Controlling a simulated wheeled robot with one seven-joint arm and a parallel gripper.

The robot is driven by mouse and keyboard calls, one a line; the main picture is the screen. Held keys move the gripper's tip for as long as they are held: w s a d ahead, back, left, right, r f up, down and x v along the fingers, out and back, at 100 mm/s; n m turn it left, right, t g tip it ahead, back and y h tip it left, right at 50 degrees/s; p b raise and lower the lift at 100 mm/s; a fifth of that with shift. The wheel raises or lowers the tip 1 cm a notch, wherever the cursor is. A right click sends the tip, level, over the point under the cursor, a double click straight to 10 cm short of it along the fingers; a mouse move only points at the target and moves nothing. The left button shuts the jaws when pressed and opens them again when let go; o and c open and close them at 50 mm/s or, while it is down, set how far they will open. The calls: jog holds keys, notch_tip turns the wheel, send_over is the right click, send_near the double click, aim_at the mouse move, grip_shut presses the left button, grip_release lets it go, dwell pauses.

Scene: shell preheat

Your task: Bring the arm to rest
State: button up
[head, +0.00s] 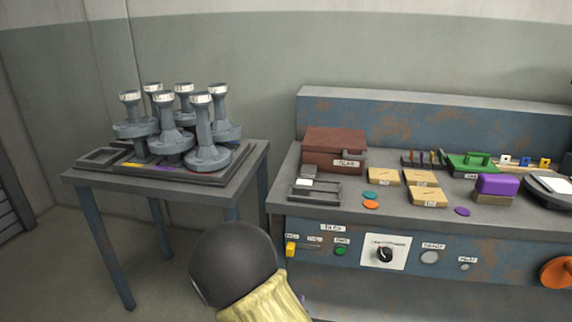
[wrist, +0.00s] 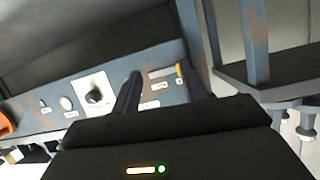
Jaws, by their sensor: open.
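My arm shows at the bottom centre of the head view as a dark rounded joint and a yellow-sleeved link, in front of the gap between the small table and the console. My gripper is not visible in the head view. In the wrist view my gripper (wrist: 160,80) has two dark fingers set apart, with nothing held between them. Beyond the fingers is the blue console front with its labels, a dial (wrist: 95,97) and a yellow switch. The wrist picture is turned over, so the console appears tilted.
A small table (head: 250,160) at left carries several grey shell-like pieces in a rack.

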jog(key=s+d+r+n+g+y+p, duration=0.1)
jog(key=s+d+r+n+g+y, duration=0.1)
jog(key=s+d+r+g, duration=0.45)
jog(key=s+d+r+n+g+y, duration=0.15)
jog(key=s+d+g, duration=0.25)
jog(key=s+d, duration=0.5)
jog(key=w+p+v, duration=0.2)
jog(key=p+v, duration=0.9)
jog(key=w+a+r+p+v, duration=0.1)
jog(key=w+p+v, duration=0.2)
jog(key=p+v, duration=0.8)
jog(key=w+r+p+v, duration=0.1)
jog(key=w+p+v, duration=0.1)
jog(key=p+v, duration=0.9)
jog(key=shift+w+a+r+p, duration=0.2)
jog(key=shift+w+a+p, duration=0.25)
jog(key=shift+a+p, duration=0.1)
jog(key=shift+h, duration=0.25)
jog(key=shift+c, duration=0.8)
jog(key=shift+d, duration=0.1)
